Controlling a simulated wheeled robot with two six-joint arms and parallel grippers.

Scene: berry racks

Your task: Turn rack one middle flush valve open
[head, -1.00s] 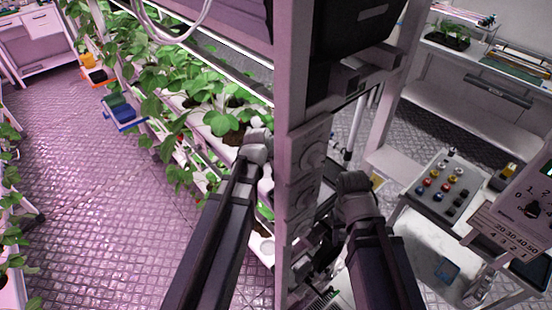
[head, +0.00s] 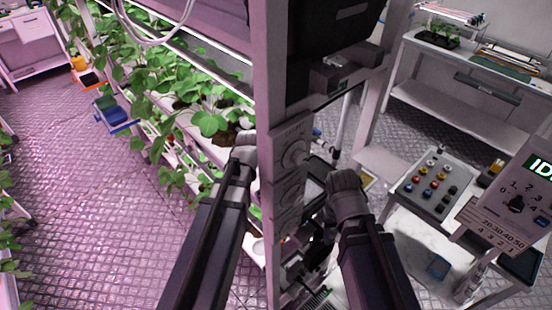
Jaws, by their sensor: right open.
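A pale control panel (head: 293,133) is fixed to the rack post in the middle of the head view. It carries a round knob (head: 296,155) near its top and a second round knob (head: 289,194) below. I cannot read which is the middle flush valve, or how it is turned; the lower part is partly hidden. My right gripper (head: 318,250) is a small dark shape below and right of the lower knob, apart from it as far as I can see. It is open and appears empty. My left arm reaches in left of the post; its gripper is hidden.
Leafy plants in white troughs (head: 190,120) fill the rack at left. At right stand a button box (head: 435,182), a dial unit (head: 515,205) and a white bench (head: 450,100). The aisle floor (head: 90,210) is clear.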

